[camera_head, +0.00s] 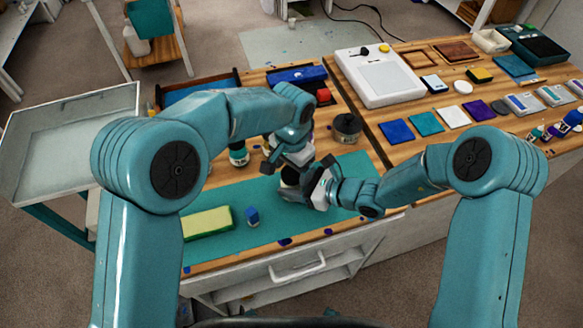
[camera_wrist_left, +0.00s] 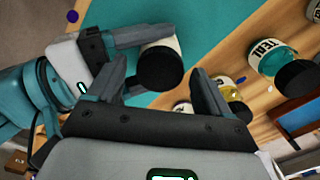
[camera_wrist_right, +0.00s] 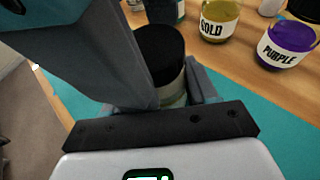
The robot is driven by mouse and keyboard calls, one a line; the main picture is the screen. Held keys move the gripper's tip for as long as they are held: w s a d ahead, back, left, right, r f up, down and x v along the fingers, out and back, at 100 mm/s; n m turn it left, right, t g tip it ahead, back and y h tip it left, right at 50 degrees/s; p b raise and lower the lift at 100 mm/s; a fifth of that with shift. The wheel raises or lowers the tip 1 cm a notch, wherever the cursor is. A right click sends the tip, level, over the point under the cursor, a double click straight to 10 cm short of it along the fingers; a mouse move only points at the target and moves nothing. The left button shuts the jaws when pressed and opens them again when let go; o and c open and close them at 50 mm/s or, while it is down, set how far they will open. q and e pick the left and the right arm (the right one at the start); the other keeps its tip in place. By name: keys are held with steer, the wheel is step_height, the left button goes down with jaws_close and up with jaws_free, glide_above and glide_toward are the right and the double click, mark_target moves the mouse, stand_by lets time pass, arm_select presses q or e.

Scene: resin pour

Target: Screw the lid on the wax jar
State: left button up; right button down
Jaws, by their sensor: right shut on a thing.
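The wax jar is a small jar with a pale band and clear lower wall (camera_wrist_right: 172,92). A black lid (camera_wrist_right: 160,48) sits on its top; how tightly it is screwed on I cannot tell. My right gripper (camera_head: 303,190) is shut on the jar's body and holds it upright at the teal mat. The left wrist view shows the black lid (camera_wrist_left: 160,68) facing that camera, with a cream label edge behind. My left gripper (camera_head: 287,160) is open close above the jar; its two fingers stand apart on either side of the lid, with no clear contact.
A teal jar (camera_wrist_left: 268,58), gold jar (camera_wrist_right: 218,18) and purple jar (camera_wrist_right: 288,42) stand nearby. A dark pot (camera_head: 347,127) is right of the grippers. The mat's front is mostly clear.

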arm_select(q)
steer(key=shift+s, duration=0.1)
step_height(320, 180, up, 12)
stand_by(0.5)
arm_select(e)
steer(key=shift+c, duration=1.2)
jaws_free()
arm_select(q)
steer(key=shift+f+b, duration=0.9)
arm_select(e)
steer(key=v, duration=1.6)
steer(key=shift+r, duration=0.15)
arm_select(q)
steer(key=shift+d, duration=0.1)
arm_select(e)
steer(key=shift+d, duration=0.15)
